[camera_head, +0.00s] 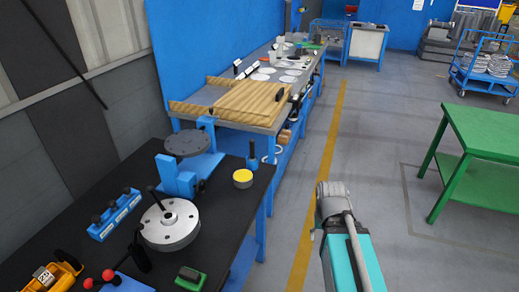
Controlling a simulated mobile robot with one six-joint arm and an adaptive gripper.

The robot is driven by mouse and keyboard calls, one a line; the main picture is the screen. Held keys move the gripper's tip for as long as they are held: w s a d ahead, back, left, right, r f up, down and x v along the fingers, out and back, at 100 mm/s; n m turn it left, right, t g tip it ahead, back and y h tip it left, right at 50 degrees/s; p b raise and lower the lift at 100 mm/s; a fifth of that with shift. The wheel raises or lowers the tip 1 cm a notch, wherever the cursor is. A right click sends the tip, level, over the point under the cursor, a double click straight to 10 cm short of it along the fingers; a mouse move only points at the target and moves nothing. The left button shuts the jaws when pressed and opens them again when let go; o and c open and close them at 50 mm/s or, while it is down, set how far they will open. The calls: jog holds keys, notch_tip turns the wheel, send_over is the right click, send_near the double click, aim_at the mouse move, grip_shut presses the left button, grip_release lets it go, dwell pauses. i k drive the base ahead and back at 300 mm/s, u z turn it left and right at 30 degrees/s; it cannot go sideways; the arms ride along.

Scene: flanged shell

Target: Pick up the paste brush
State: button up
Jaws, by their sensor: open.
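I cannot pick out the paste brush with certainty. A small upright blue item with a thin dark stem (252,155) stands near the right edge of the black bench. A short tin with a yellow top (243,178) stands just in front of it. A green block with a dark top (190,278), which may be a brush, lies near the bench's front right. My grey and teal arm (350,255) shows at the bottom, over the floor right of the bench. My gripper is not visible on it.
A green table (485,135) stands right. Floor between is clear.

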aim_at(252, 157)
jog(key=u, duration=0.15)
jog(key=i, duration=0.9)
jog(key=u, duration=0.4)
